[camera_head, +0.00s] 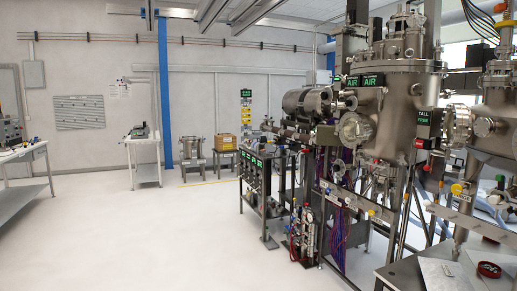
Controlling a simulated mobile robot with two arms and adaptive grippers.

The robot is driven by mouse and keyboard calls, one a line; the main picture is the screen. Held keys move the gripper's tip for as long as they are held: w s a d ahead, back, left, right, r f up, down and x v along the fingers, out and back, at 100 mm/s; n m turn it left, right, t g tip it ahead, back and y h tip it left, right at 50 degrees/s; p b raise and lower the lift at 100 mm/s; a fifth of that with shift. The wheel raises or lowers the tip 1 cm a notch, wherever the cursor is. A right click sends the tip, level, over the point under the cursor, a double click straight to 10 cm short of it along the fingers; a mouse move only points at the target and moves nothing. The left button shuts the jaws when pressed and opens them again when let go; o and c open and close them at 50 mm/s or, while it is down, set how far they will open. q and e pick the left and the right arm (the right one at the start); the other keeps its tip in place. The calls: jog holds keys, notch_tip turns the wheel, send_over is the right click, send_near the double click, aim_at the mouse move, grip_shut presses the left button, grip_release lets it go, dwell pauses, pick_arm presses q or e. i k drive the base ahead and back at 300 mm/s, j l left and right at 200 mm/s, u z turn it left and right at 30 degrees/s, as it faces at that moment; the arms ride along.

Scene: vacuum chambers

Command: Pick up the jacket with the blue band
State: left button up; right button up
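I cannot make out a jacket with a blue band anywhere in the head view. Neither my left nor my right gripper shows in this view.
Steel vacuum chambers (405,95) on frames fill the right side. A table at the lower right holds a pale plate (443,274) and a dark round item (489,269). A workbench (22,152) stands left, a small cart (145,160) farther back. The floor (130,235) between is clear.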

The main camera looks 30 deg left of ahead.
aim_at(254, 144)
jog(key=i+j+u, duration=0.3)
jog(key=i+j, duration=0.15)
jog(key=i+j+u, duration=0.35)
jog(key=i, duration=0.25)
jog(key=i+j+u, duration=0.15)
jog(key=i+u, duration=0.15)
jog(key=i, duration=0.25)
jog(key=i+u, duration=0.3)
jog(key=i, duration=2.15)
jog(key=j, duration=0.1)
